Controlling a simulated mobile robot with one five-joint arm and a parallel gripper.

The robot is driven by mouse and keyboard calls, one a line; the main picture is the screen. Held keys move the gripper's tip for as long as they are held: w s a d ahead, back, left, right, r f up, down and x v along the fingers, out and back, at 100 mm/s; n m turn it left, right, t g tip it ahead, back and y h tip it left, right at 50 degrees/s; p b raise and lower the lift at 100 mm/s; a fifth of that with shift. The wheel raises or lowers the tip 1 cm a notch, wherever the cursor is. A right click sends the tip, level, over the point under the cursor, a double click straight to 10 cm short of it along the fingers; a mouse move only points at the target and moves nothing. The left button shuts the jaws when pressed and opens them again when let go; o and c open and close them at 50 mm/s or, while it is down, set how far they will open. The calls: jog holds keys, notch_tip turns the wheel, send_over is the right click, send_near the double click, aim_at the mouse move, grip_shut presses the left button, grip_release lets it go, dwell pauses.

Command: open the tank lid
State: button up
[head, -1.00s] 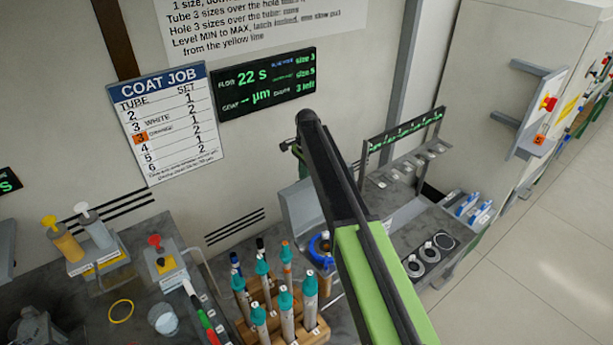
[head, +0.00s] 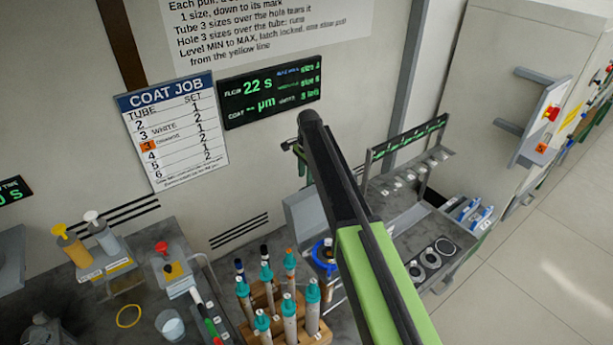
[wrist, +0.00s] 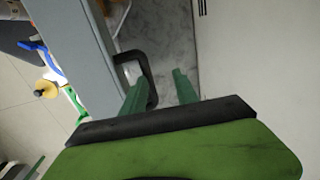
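My gripper (wrist: 160,88) has two green fingers spread apart, with nothing visible clamped between them. A black U-shaped handle (wrist: 128,56) stands out from a long grey panel (wrist: 85,50), probably the tank lid, in the wrist view. My left finger overlaps the handle's lower end; whether they touch I cannot tell. In the head view, a raised grey panel (head: 304,212) stands behind a blue ring (head: 322,252), left of my arm. My arm hides part of that area, and the fingertips are mostly hidden there.
A wooden rack (head: 290,322) of teal-capped tubes stands in front, left of my arm. A slotted rack (head: 405,160) and a plate with dark round rings (head: 430,259) are to the right. A wall lies behind the bench, with a job board (head: 175,135) and display (head: 268,94).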

notch_tip(320, 180, up, 14)
jog(key=p, duration=1.1)
jog(key=shift+s+d+f+p, duration=0.2)
jog(key=shift+s+d+p, duration=0.05)
jog(key=shift+s+p, duration=0.15)
jog(key=shift+f, duration=0.1)
jog(key=s+d+f+m+b, duration=0.1)
jog(key=s+d+f+b, duration=0.25)
jog(key=d, duration=0.45)
jog(key=s+d+f+b, duration=0.2)
jog(key=s+d, duration=0.3)
jog(key=d, duration=0.4)
jog(key=s+d+n+b, duration=0.1)
jog(key=s+d+n, duration=0.3)
jog(key=s, duration=0.6)
jog(key=s+d+f+n, duration=0.1)
jog(key=s+d+n, duration=0.3)
jog(key=s, duration=0.7)
jog(key=shift+s+f+n+g+h+b, duration=0.3)
jog(key=shift+n+b, duration=0.1)
jog(key=shift+n, duration=1)
